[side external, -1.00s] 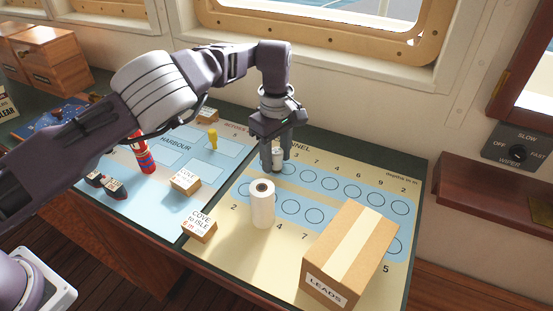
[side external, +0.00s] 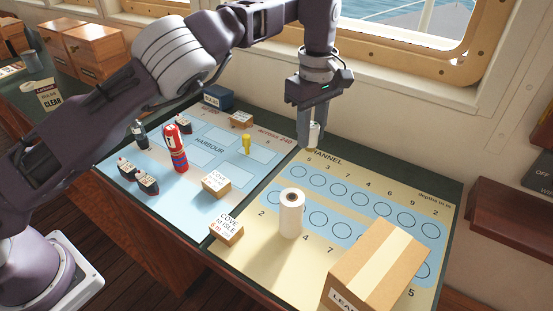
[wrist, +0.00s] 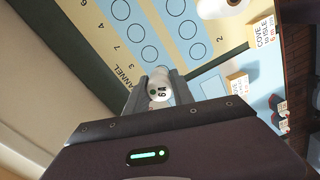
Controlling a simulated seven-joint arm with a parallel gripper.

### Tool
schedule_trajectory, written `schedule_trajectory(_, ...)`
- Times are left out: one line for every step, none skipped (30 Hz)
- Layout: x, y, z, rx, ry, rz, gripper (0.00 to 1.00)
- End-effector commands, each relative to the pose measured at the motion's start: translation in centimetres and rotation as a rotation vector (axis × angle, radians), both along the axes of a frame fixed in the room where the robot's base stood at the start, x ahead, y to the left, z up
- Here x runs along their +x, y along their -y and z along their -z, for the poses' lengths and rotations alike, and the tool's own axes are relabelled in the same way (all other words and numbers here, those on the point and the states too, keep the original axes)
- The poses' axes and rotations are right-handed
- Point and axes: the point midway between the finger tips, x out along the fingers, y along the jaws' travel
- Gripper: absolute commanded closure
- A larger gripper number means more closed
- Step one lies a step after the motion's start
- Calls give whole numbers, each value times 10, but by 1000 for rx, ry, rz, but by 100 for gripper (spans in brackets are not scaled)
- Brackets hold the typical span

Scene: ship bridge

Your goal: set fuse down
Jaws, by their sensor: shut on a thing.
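My gripper (side external: 309,138) is shut on the fuse (side external: 315,134), a small pale cylinder, behind the left end of the yellow and blue channel board (side external: 270,240). The fuse appears above the board, near the word CHANNEL. In the wrist view the fuse (wrist: 160,91) sits between the two fingers (wrist: 157,84), its round end facing the camera with a dark marking that looks like 6A. The board carries two rows of outlined circles with numbers beside them; the visible circles look empty. The fingers partly hide the fuse in the side view.
A white roll (side external: 291,217) stands upright on the board, with the LEADS carton (side external: 380,265) at front right. The window wall is close behind.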

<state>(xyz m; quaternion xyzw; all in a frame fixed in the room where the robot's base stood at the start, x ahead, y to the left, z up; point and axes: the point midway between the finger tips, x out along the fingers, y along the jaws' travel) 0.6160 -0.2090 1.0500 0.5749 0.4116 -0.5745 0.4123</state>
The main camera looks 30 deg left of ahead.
Motion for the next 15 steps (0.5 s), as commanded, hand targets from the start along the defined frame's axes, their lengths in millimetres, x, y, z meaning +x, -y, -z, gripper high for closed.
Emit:
schedule_trajectory(0,-1,-2,0,0,0,100)
schedule_trajectory(0,-2,-2,0,-1,2,100)
schedule_trajectory(1,-6,-3,0,-1,10,100)
schedule_trajectory(2,-10,-4,0,-1,21,100)
schedule_trajectory(3,-17,-5,0,0,38,100)
schedule_trajectory(4,-28,-6,-2,-1,69,100)
schedule_trajectory(4,-38,-7,-2,-2,99,100)
schedule_trajectory(5,-49,-9,-2,-1,135,100)
schedule_trajectory(3,-66,-9,-3,-2,190,100)
schedule_trajectory(1,-78,-10,-4,-2,237,100)
schedule_trajectory(-3,-91,-10,-4,-2,285,100)
schedule_trajectory(-8,-107,-9,-5,-3,357,100)
schedule_trajectory(-14,-120,-8,-6,-1,415,100)
schedule_trajectory(-21,-132,-7,-6,-1,478,100)
schedule_trajectory(-32,-147,-4,-5,-1,568,100)
